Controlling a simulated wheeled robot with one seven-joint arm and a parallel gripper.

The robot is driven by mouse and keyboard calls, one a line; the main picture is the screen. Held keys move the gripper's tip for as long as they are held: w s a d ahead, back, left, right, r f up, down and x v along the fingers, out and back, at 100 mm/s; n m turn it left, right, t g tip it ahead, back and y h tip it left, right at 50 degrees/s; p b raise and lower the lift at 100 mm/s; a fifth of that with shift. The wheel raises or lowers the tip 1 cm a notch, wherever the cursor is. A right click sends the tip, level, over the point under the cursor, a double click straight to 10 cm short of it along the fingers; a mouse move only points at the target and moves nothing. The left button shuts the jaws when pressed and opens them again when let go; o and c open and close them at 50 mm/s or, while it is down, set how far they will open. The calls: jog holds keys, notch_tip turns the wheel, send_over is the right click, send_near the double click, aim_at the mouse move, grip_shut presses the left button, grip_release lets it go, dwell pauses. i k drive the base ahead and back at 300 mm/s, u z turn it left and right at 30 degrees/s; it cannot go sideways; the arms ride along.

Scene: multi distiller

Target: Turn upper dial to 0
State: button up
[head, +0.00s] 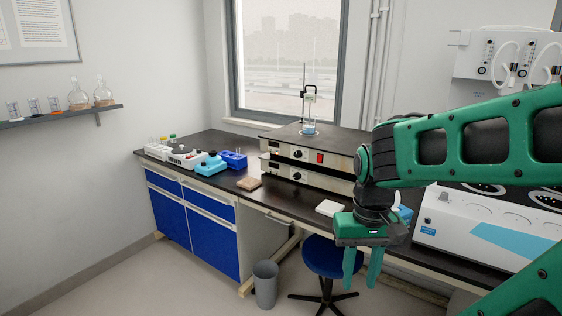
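Two flat metal-fronted devices are stacked on the dark bench. The upper device's front has a round black upper dial (297,154) and a red switch (320,158). The lower device's front has a similar lower dial (297,176). The dial markings are too small to read. My gripper (361,284) hangs pointing down in front of the bench, to the right of and nearer than both dials. Its green fingers are apart with nothing between them, so it is open and empty. My arm hides part of the right side of the stack.
A stand with a glass vessel (309,129) is on top of the stack. Blue and white racks (210,165) stand at the bench's left. A white-blue machine (480,228) stands at right. A blue stool (325,258) and grey bin (265,284) are below. Left floor is clear.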

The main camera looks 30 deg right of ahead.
aim_at(297, 153)
jog(key=u, duration=0.05)
jog(key=i, duration=1)
jog(key=z, duration=0.05)
